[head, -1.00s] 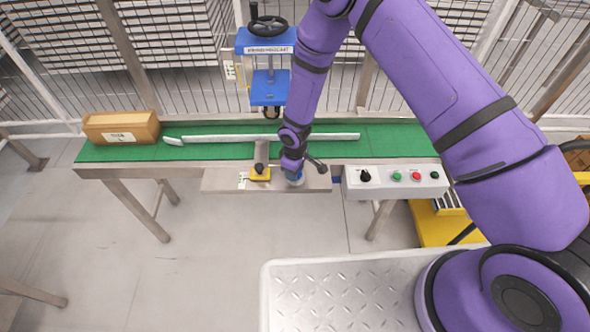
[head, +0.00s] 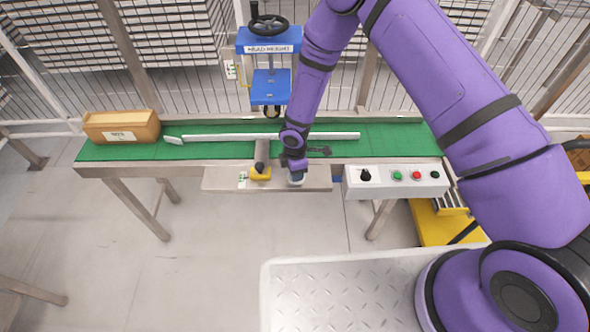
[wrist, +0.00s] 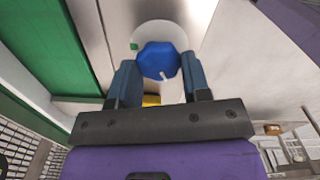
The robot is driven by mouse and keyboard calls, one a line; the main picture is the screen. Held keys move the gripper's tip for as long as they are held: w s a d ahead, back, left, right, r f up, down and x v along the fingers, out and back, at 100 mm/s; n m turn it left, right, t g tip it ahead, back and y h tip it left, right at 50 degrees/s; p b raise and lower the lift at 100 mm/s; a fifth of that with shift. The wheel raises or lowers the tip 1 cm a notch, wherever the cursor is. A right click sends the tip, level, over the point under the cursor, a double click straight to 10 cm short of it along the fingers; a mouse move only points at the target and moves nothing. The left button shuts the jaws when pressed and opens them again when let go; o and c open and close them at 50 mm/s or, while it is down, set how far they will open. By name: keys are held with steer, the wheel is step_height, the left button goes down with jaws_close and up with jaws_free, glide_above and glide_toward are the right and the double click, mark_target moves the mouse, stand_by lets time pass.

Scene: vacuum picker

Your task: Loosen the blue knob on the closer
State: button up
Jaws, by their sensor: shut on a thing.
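The blue knob (wrist: 158,60) sits on a round white disc (wrist: 178,32) on a grey metal plate. It has a small white pointer mark at its lower right in the wrist view. My gripper (wrist: 160,68) is shut on the knob, with one finger on each side. In the head view my gripper (head: 297,172) points down onto the right part of the grey plate (head: 222,179) at the bench's front edge, and it largely hides the knob.
A yellow part with a black top (head: 260,173) stands just left of my gripper. A control box (head: 430,182) with buttons is to the right. Behind are the green belt (head: 215,150), a pale bar (head: 225,138), a cardboard box (head: 121,127) and a blue handwheel unit (head: 269,45).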

stand_by(0.3)
steer(key=o, duration=0.9)
step_height(320, 180, up, 11)
steer(key=shift+f, duration=0.1)
stand_by(0.6)
